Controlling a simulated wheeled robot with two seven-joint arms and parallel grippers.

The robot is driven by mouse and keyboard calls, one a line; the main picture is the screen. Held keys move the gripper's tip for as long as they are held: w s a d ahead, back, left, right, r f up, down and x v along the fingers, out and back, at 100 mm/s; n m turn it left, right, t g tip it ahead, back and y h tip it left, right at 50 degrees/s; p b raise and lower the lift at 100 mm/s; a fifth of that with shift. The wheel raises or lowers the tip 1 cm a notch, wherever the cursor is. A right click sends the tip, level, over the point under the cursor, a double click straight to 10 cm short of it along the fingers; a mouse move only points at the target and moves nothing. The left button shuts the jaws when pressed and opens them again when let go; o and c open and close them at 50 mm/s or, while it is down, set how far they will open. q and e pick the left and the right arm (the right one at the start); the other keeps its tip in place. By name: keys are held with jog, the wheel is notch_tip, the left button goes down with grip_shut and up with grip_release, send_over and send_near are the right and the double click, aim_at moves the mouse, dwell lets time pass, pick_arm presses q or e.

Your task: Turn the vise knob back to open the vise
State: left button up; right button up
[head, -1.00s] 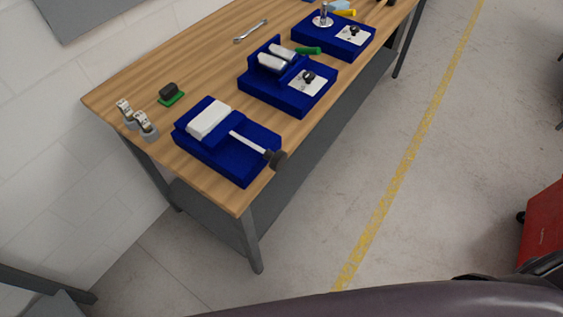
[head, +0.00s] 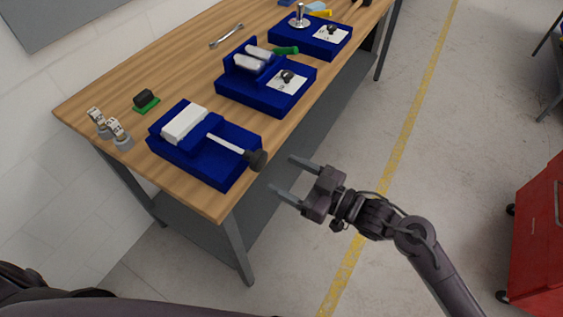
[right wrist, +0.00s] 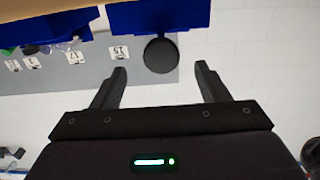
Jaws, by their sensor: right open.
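The blue vise (head: 212,165) sits at the near left end of the wooden table, with a white block (head: 184,124) at its jaws. Its light screw rod runs out to the black knob (head: 256,160) at the table's front edge. In the right wrist view the dark round knob (right wrist: 160,54) shows ahead of the fingers, between their lines. My right gripper (head: 283,177) is open and empty, in front of the table edge and apart from the knob. It also shows in the right wrist view (right wrist: 158,82). My left gripper is not in view.
Two more blue fixtures, one in the middle (head: 262,98) and one farther back (head: 312,45), stand along the table (head: 90,95). A small black and green object (head: 146,101) and a wrench (head: 227,36) lie behind. A red cabinet (head: 540,240) stands on the right.

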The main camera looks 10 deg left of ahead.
aim_at(263, 163)
jog(key=p+x, duration=0.1)
jog(key=x, duration=0.6)
jog(key=shift+a+r+p, duration=0.1)
jog(key=shift+r+p, duration=0.1)
jog(key=shift+p, duration=0.15)
jog(key=shift+w+a, duration=0.1)
jog(key=shift+a, duration=0.2)
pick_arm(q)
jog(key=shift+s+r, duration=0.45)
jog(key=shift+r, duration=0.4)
pick_arm(e)
jog(key=shift+f, duration=0.1)
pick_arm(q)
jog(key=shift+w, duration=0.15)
pick_arm(e)
jog(key=shift+c, duration=0.2)
jog(key=c, duration=0.9)
jog(key=shift+c, duration=0.2)
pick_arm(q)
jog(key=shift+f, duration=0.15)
